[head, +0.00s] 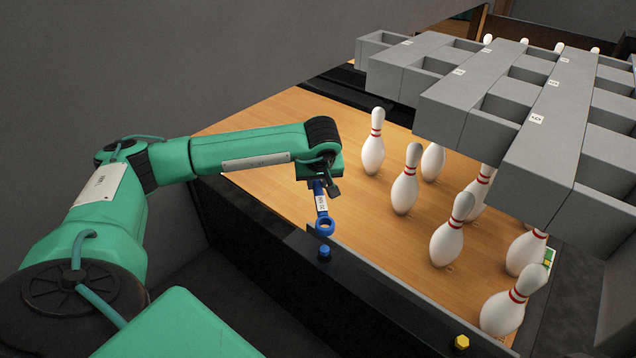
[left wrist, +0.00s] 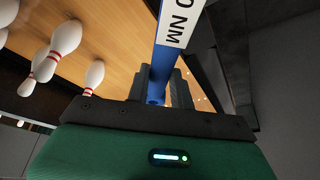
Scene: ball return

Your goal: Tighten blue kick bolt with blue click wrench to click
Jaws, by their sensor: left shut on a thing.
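My left gripper (head: 319,184) is shut on the blue click wrench (head: 321,204), which hangs down from it with a white label and a ring end at the bottom. In the left wrist view the wrench (left wrist: 179,32) runs up from between the fingers (left wrist: 163,92), and its ring end is out of sight there. The blue kick bolt (head: 325,252) stands on the dark kickback board (head: 352,288). In the head view the ring shows just above the bolt, with a small gap between them. My right gripper is not in view.
Several white pins (head: 404,183) with red stripes stand on the wooden lane (head: 280,118) to the right. A grey pin rack (head: 520,130) hangs over them. A yellow bolt (head: 461,342) sits farther along the board. The lane's left part is clear.

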